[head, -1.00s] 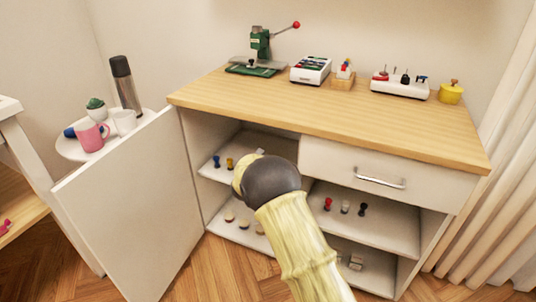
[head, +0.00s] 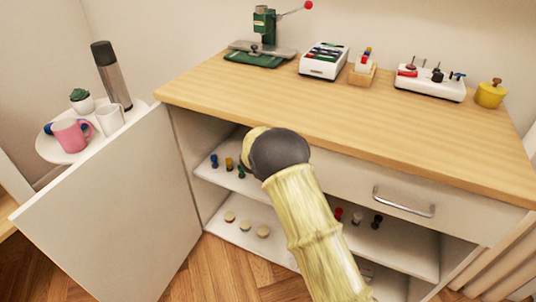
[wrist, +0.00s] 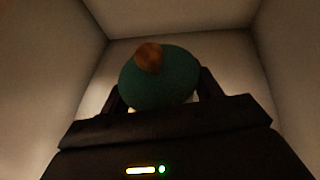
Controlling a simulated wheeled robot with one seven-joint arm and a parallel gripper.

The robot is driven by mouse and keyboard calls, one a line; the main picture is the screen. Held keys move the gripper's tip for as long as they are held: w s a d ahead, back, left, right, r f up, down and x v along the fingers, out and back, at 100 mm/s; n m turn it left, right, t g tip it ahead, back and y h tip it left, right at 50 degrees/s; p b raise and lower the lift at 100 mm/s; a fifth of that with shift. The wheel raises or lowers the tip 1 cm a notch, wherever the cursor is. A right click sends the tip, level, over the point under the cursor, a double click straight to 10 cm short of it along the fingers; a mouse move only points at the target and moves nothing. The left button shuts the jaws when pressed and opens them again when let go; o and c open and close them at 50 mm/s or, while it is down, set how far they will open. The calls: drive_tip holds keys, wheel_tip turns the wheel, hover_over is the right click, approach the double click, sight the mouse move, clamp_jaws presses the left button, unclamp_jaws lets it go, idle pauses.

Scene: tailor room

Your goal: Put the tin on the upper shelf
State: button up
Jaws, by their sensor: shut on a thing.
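A teal, rounded tin (wrist: 165,88) with a brown knob on top fills the middle of the wrist view. My gripper (wrist: 160,94) is shut on it, with a dark finger on each side. Pale walls surround them on the sides and above, as inside a compartment. In the head view my arm reaches into the cabinet's open left side and hides the gripper and the tin. The upper shelf (head: 222,180) there holds several small spools, blue, yellow and green, at its left. I cannot tell whether the tin touches a shelf.
The cabinet door (head: 120,215) stands open at the left. The lower shelf (head: 238,238) holds several pale round pieces. The wooden top (head: 300,110) lies over my arm, and a drawer (head: 390,190) is shut at the right. A round side table (head: 50,147) stands behind the door.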

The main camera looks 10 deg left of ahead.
drive_tip(key=shift+s, duration=0.1)
wheel_tip(320, 180, down, 5)
drive_tip(key=shift+s+a+b, duration=0.1)
drive_tip(key=shift+a+b, duration=0.05)
drive_tip(key=shift+b, duration=0.95)
wheel_tip(320, 180, down, 5)
drive_tip(key=shift+f+b, duration=0.1)
drive_tip(key=shift+b, duration=1.05)
